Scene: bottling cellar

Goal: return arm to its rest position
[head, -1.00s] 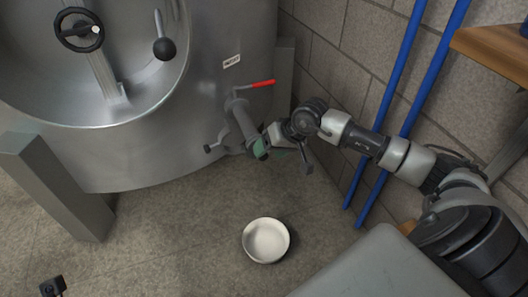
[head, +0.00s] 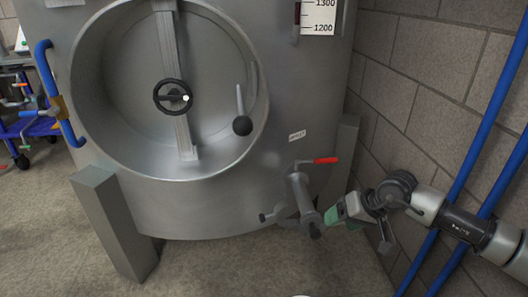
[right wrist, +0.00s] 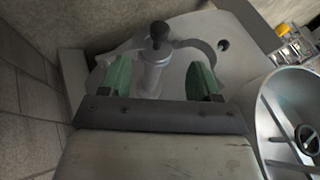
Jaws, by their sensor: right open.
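My right arm reaches in from the right in the head view. Its gripper (head: 333,216) has green fingers and is just right of the lower end of the tank's outlet valve (head: 302,195). In the right wrist view the gripper (right wrist: 160,80) is open, its two green fingers wide apart. The outlet pipe (right wrist: 153,72) shows between them in the picture, beyond the gripper's body. I see nothing held. I cannot tell whether a finger touches the pipe. My left gripper is not in view.
The steel tank (head: 230,205) with its round door fills the middle, and its leg (head: 115,225) stands at lower left. A red lever (head: 325,160) sticks out above the valve. Blue pipes (head: 490,110) run along the block wall (head: 420,70) behind my arm. A blue cart (head: 30,125) stands far left.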

